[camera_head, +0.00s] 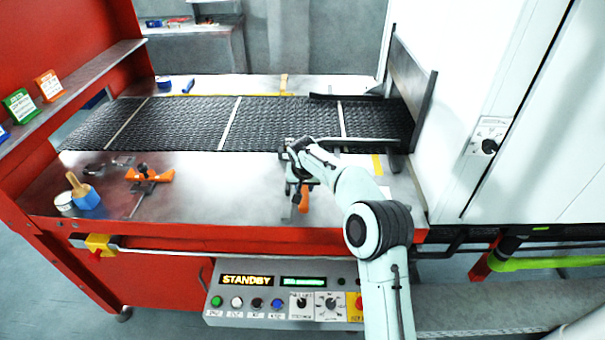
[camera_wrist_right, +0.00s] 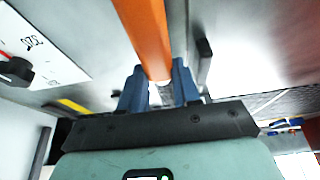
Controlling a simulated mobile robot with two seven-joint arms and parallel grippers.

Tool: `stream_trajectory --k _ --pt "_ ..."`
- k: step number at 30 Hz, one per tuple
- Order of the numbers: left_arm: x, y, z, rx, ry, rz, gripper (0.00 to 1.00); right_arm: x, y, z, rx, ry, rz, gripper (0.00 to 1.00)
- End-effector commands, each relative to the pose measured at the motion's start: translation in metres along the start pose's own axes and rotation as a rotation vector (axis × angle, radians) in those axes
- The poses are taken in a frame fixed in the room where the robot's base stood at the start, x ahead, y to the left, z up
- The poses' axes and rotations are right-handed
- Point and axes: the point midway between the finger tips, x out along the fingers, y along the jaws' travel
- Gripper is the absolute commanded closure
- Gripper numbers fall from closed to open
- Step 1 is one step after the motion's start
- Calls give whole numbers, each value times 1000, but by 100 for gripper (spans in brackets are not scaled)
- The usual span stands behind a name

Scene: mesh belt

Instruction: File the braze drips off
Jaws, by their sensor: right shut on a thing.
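My right gripper (camera_head: 299,182) is low over the front of the steel table, just in front of the mesh belt. It is shut on an orange-handled tool, likely the file; its handle (camera_head: 304,200) shows below the gripper. In the right wrist view the orange handle (camera_wrist_right: 148,35) sits between the blue fingers (camera_wrist_right: 160,92). The dark mesh belt (camera_head: 185,122) runs across the table, with pale cross strips (camera_head: 229,124). The braze drips are too small to make out. My left gripper is not in view.
An orange and dark tool (camera_head: 150,177), a brush in a blue holder (camera_head: 86,198) and a white tin (camera_head: 64,203) stand at the table's left. Dark upright plates (camera_head: 424,110) bound the belt's right end. A control panel reading STANDBY (camera_head: 247,281) is below the front edge.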

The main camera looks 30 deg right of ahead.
Motion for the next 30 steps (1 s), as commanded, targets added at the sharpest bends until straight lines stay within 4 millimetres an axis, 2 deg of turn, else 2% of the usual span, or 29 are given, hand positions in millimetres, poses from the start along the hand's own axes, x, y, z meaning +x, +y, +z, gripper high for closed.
stream_trajectory --k 1,5,12,30 --pt "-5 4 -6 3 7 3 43 -8 -1 -7 1 6 -3 97" --pt "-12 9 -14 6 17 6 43 -19 0 -14 1 8 -4 97" --pt "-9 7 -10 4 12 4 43 -36 7 -13 0 5 -3 97" --pt "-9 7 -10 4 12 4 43 -39 8 -13 -1 4 -2 97"
